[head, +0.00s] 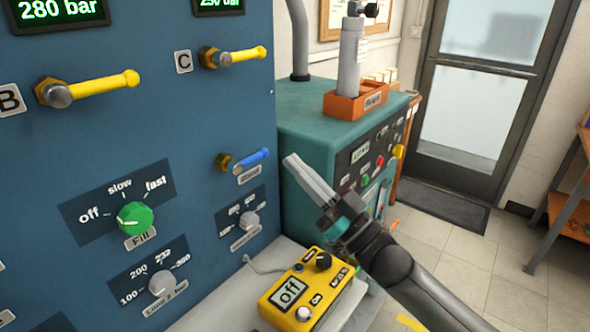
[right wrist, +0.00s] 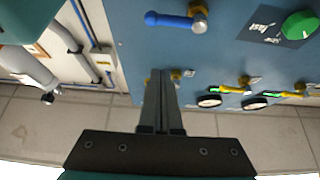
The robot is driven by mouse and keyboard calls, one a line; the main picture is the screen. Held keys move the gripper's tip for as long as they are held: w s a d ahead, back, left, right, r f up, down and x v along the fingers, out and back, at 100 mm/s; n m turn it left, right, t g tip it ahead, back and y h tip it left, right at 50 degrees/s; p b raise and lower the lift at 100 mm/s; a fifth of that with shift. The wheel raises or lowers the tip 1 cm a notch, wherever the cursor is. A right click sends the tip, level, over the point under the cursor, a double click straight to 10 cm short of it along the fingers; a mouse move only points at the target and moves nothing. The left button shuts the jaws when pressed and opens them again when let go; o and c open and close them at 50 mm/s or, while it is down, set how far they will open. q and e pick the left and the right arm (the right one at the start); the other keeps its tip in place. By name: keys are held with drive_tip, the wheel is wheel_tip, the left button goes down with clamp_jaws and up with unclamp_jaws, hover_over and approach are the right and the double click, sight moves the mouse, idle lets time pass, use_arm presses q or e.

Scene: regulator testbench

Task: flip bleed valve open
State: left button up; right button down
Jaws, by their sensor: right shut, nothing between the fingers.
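A blue lever (head: 251,159) on a brass fitting sits low on the right part of the blue panel, lying roughly sideways and pointing right. The label under it is too small to read; it may be the bleed valve. My right gripper (head: 291,161) is shut and empty, its fingertips just right of the lever's free end, apparently apart from it. The right wrist view, turned upside down, shows the blue lever (right wrist: 168,19) beyond the shut fingertips (right wrist: 160,73). My left gripper is not in view.
Yellow levers B (head: 95,86) and C (head: 240,55) stick out higher on the panel. A green Fill knob (head: 134,217) is lower left. A yellow box reading "off" (head: 318,290) lies on the ledge below my gripper. A teal machine (head: 305,108) stands behind.

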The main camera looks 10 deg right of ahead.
sight(251, 159)
drive_tip(key=x, duration=0.8)
use_arm(q)
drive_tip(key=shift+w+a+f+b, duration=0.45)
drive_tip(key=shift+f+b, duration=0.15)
drive_tip(key=shift+b, duration=0.05)
use_arm(e)
drive_tip(key=f, duration=0.4)
drive_tip(key=shift+w+a+f, duration=0.1)
drive_tip(key=shift+w+a, duration=0.15)
drive_tip(key=shift+a, duration=0.05)
use_arm(q)
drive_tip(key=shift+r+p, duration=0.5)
drive_tip(key=shift+p, duration=0.05)
use_arm(e)
drive_tip(key=shift+f+m+t+h, duration=0.25)
drive_tip(key=shift+m+t+h, duration=0.35)
drive_tip(key=shift+m, duration=0.5)
